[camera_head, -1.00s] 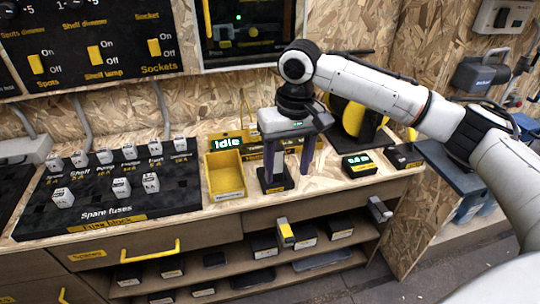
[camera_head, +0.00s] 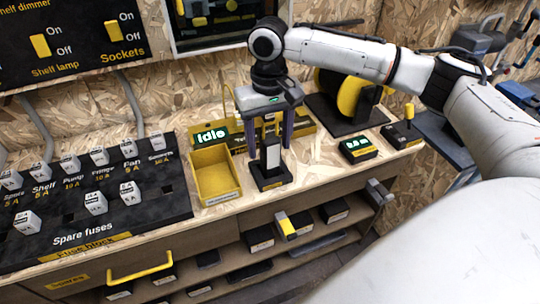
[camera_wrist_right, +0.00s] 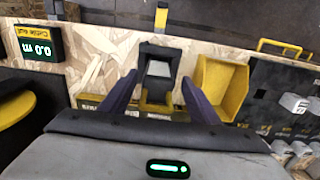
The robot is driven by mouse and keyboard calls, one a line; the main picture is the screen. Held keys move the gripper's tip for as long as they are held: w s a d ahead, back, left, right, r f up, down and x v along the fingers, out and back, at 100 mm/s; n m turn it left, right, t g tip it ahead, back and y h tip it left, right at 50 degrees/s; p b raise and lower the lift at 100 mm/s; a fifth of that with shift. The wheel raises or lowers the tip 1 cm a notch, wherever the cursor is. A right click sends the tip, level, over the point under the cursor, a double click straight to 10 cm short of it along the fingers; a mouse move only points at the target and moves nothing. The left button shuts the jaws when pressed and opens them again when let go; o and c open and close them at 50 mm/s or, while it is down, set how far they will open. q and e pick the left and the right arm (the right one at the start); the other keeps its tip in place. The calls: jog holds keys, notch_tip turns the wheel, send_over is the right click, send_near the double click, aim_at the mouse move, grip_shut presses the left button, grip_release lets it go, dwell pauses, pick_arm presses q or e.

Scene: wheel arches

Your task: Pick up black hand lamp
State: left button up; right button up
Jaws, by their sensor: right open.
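The black hand lamp (camera_head: 272,157) stands upright in a black base on the wooden worktop, with a pale panel on its front. In the right wrist view the lamp (camera_wrist_right: 159,68) lies between the two finger tips. My right gripper (camera_head: 270,143) points down over it, open, with one dark finger on each side of the lamp. The right wrist view shows the same open fingers (camera_wrist_right: 159,82), with gaps to the lamp. I cannot tell the exact finger depth. My left gripper is not in view.
A yellow bin (camera_head: 216,176) stands just left of the lamp, behind it the "Idle" display (camera_head: 211,134). A fuse block (camera_head: 100,215) fills the left. A cable-length display (camera_head: 358,149) and a yellow reel (camera_head: 352,92) stand to the right. Bare worktop lies between lamp and display.

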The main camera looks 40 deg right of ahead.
aim_at(270, 152)
jog(key=shift+w+d+f, duration=0.1)
jog(key=shift+d+f, duration=0.05)
jog(key=shift+f, duration=0.85)
jog(key=shift+d+f, duration=0.1)
jog(key=shift+f, duration=0.85)
jog(key=c, duration=1.3)
notch_tip(270, 152, up, 10)
jog(key=shift+r+p, duration=0.1)
jog(key=shift+p, duration=0.4)
